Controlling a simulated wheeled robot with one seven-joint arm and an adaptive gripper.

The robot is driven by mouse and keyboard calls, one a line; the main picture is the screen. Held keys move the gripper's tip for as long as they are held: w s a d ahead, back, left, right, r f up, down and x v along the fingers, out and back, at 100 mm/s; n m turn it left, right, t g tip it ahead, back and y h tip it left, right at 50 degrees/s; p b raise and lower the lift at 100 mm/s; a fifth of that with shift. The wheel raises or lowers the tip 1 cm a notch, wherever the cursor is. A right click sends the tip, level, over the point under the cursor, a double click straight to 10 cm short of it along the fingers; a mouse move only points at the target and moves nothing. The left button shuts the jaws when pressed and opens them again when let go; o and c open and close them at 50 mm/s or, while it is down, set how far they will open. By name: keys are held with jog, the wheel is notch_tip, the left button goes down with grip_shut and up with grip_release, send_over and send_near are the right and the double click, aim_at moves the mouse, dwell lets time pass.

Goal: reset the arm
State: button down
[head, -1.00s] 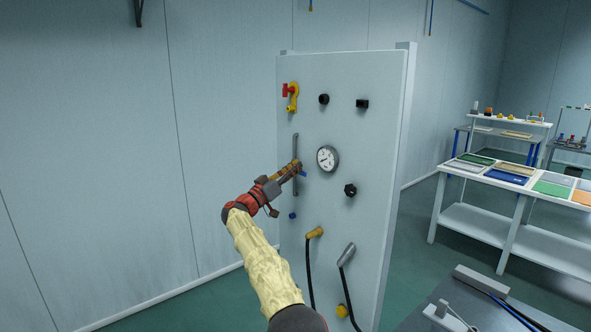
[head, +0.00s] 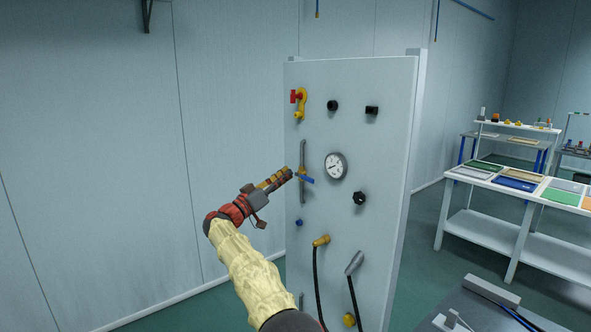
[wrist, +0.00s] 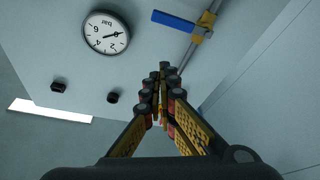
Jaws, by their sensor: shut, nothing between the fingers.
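My gripper (head: 287,173) is shut and empty in front of the left part of the white panel (head: 385,120). It also shows in the wrist view (wrist: 162,90), its fingers together and pointing at the panel. A blue lever (head: 307,180) on a vertical grey pipe (head: 303,150) shows just right of the fingertips in the head view. In the wrist view the blue lever (wrist: 173,19) lies beyond the fingertips, with clear space between them.
The panel carries a round gauge (head: 335,166), a red-handled yellow valve (head: 299,101), black knobs (head: 359,198) and two hoses with a yellow fitting (head: 321,241) and a grey fitting (head: 355,262). A white table (head: 487,217) stands at right. The space left of my arm is clear.

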notch_tip(320, 180, down, 17)
jog(key=a+n+g+y, duration=0.1)
jog(key=n+g+y, duration=0.1)
jog(key=n+y, duration=0.35)
jog(key=s+d+f+n+g+y, duration=0.2)
jog(key=s+d+f+n+g, duration=0.25)
jog(key=s+f, duration=0.4)
jog(key=s+d+r+m+g+y+p, duration=0.1)
jog(key=s+d+g+y, duration=0.15)
jog(key=s, duration=1.35)
jog(key=s+d+m+g+y, duration=0.1)
jog(key=s+d+y, duration=0.2)
jog(key=s, duration=1.3)
jog(key=s+d+r+g+y+p, duration=0.1)
jog(key=s+d+y, duration=0.15)
jog(key=s, duration=1.35)
jog(key=s+d+r+m+t, duration=0.2)
jog(key=s+d+r, duration=0.1)
jog(key=s+r, duration=0.2)
jog(key=shift+s+y, duration=0.35)
jog(key=shift+y, duration=0.1)
